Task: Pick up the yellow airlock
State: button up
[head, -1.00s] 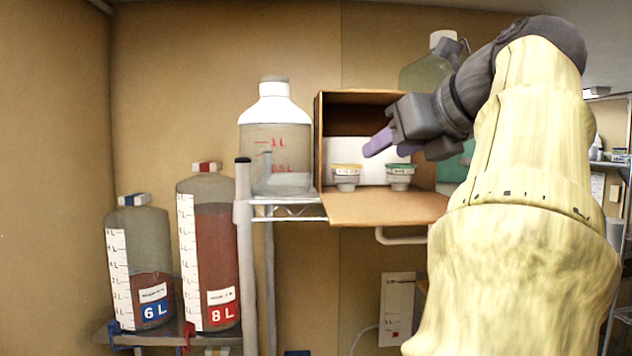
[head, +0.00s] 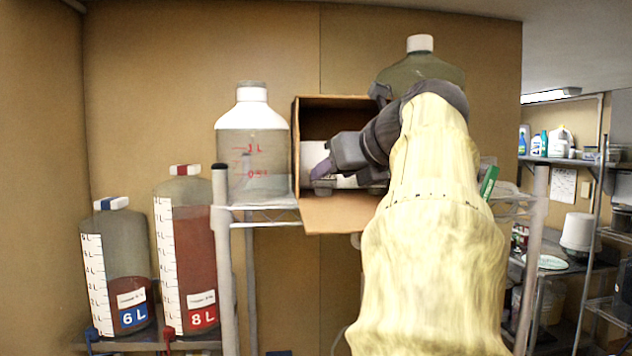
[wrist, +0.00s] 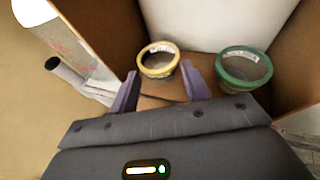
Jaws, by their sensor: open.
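The yellow airlock (wrist: 158,60) is a small clear cup with a yellow rim, upright on the cardboard box floor in the wrist view. My gripper (wrist: 161,72) is open, with its two purple fingers pointing at the airlock, one toward each side of it. The fingers appear just short of the cup, and nothing is held. In the head view my gripper (head: 320,172) is at the box opening and mostly hides the airlock.
A green-rimmed cup (wrist: 243,68) stands close to the right of the yellow one. The open cardboard box (head: 296,150) has side walls close by. A large white-topped jug (head: 252,150) stands left of the box on the wire shelf.

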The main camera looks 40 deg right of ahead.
jog(key=p+x, duration=0.1)
jog(key=x, duration=0.3)
jog(key=shift+r, duration=0.15)
jog(key=shift+c, duration=0.2)
jog(key=c, duration=0.6)
